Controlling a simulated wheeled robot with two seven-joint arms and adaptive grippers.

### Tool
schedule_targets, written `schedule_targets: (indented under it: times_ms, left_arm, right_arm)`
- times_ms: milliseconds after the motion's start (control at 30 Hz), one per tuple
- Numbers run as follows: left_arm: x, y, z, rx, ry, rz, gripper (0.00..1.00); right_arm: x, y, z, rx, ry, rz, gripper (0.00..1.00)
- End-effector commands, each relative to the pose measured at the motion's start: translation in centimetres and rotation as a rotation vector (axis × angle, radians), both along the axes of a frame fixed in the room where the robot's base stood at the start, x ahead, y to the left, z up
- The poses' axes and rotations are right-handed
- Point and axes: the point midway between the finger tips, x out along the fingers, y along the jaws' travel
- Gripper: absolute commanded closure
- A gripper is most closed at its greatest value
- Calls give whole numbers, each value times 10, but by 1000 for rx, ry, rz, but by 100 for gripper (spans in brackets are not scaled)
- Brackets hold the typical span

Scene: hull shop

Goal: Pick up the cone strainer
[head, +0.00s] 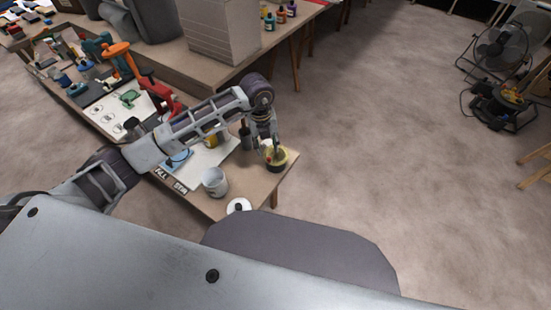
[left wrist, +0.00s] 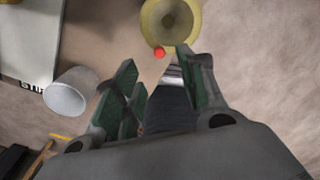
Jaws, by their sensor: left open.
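The cone strainer (left wrist: 170,20) shows as a round, pale yellow, funnel-like shape at the top of the left wrist view, cut by the frame edge. In the head view it appears as a yellow-rimmed round thing (head: 279,157) near the table's right corner, partly hidden by my gripper. My left gripper (left wrist: 156,62) is open, its two green-padded fingers apart with nothing held between them. In the head view the left gripper (head: 269,138) hangs just above and beside the strainer. A small red ball-like spot (left wrist: 160,53) shows at the strainer's near rim. My right gripper is not in view.
A white round piece (head: 239,205) lies at the edge. Bottles stand behind my arm. A labelled board (head: 180,183) lies left of the cup.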

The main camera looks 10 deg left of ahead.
Motion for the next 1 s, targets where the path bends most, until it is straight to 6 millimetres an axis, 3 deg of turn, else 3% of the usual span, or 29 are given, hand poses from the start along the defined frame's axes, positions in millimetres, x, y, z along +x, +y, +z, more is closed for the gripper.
schedule_targets:
  times_ms: [200, 733, 1000]
  left_arm:
    - [1, -1, -23, 0, 1, 1, 59]
    - [1, -2, -30, 0, 1, 0, 59]
    - [4, -3, -55, -1, 3, 2, 59]
  right_arm:
    - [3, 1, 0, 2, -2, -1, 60]
    - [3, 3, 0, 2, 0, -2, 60]
    - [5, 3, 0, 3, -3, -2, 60]
